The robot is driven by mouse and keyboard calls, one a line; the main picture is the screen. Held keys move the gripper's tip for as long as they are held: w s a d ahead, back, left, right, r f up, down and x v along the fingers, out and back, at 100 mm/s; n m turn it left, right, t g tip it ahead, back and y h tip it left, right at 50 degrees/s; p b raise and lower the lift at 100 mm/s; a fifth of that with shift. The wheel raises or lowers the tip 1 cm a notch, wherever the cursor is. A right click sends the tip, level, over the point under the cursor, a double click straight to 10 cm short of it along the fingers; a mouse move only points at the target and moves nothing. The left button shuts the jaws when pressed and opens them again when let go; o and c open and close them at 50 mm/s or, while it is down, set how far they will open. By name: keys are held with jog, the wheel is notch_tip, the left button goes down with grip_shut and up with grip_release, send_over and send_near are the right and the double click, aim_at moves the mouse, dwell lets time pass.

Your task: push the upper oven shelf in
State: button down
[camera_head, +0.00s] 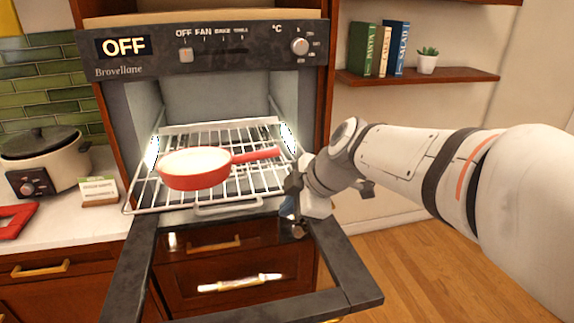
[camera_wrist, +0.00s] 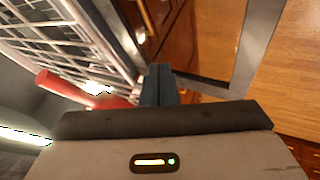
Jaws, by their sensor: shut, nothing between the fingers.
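The upper oven shelf (camera_head: 147,197) is a wire rack that sticks out of the open oven (camera_head: 202,90) over the lowered door. A red pan (camera_head: 196,170) with a pale inside rests on the rack, its handle pointing right. My gripper (camera_head: 290,211) is at the right front of the rack, low beside its front corner; I cannot tell whether it touches. In the wrist view my gripper (camera_wrist: 158,75) has its fingers together with nothing between them. The rack (camera_wrist: 75,35) and the red pan handle (camera_wrist: 75,88) show to the left of the fingers there.
A cooker (camera_head: 45,165) and a small card (camera_head: 98,190) stand on the left counter. Wooden floor (camera_head: 430,260) is clear at the right.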

jog(key=shift+w+a+r+p, duration=0.1)
jog(key=shift+w+a+p, duration=0.15)
jog(key=shift+w, duration=0.7)
jog(key=shift+w+a+r+p, duration=0.1)
jog(key=shift+w+p, duration=0.15)
jog(key=shift+w, duration=0.65)
jog(key=shift+d, duration=0.1)
jog(key=shift+w, duration=0.1)
